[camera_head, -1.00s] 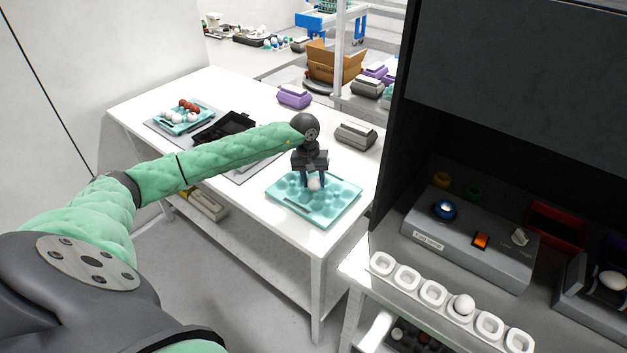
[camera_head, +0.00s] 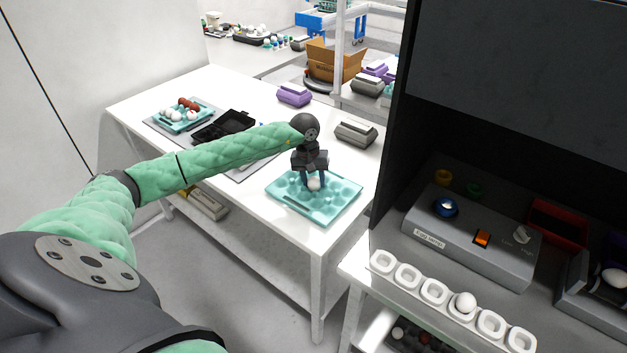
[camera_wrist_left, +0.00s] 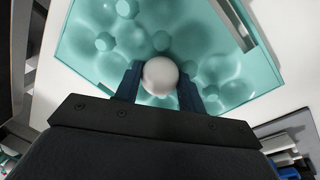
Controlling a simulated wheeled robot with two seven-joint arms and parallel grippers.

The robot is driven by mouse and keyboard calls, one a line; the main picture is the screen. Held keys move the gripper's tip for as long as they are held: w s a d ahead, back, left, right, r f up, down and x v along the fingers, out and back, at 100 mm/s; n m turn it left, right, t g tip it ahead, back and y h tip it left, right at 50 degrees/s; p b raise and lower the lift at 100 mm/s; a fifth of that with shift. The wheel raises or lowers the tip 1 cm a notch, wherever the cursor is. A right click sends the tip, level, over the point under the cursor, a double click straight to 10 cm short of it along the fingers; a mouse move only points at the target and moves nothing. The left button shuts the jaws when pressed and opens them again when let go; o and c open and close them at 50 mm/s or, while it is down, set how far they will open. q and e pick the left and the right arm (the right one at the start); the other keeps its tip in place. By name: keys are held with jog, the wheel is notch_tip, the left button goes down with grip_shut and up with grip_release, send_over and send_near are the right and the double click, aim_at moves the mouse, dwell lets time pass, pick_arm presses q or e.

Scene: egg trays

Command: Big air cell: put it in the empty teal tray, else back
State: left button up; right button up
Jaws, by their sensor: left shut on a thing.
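A white egg (camera_head: 314,184) is between the fingers of my left gripper (camera_head: 313,182), which is shut on it. The egg also shows in the left wrist view (camera_wrist_left: 160,75), with a dark finger on each side. The teal tray (camera_head: 333,208) lies on the white table directly below, and its other cups look empty. I cannot tell whether the egg touches a cup. My right gripper is not in view.
A second teal tray (camera_head: 158,118) with white and brown eggs stands at the table's far left. An open black carton (camera_head: 226,124) and a closed grey carton (camera_head: 356,133) are nearby. At right, a grey egg-tester box (camera_head: 465,243) stands behind a white cup row (camera_head: 408,277) holding one egg.

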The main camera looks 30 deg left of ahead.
pick_arm(q)
jog(key=shift+f+b, duration=0.3)
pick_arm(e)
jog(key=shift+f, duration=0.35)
pick_arm(q)
jog(key=o, duration=0.7)
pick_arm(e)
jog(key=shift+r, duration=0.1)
pick_arm(q)
jog(key=shift+r, duration=0.1)
jog(key=r+b, duration=0.1)
jog(key=r, duration=0.1)
jog(key=r+b, duration=0.1)
jog(key=r, duration=0.1)
jog(key=a+r+b, duration=0.1)
jog(key=r, duration=0.1)
jog(key=shift+s+r, duration=0.15)
jog(key=shift+r, duration=0.1)
jog(key=shift+s+r, duration=0.1)
jog(key=shift+r, duration=0.45)
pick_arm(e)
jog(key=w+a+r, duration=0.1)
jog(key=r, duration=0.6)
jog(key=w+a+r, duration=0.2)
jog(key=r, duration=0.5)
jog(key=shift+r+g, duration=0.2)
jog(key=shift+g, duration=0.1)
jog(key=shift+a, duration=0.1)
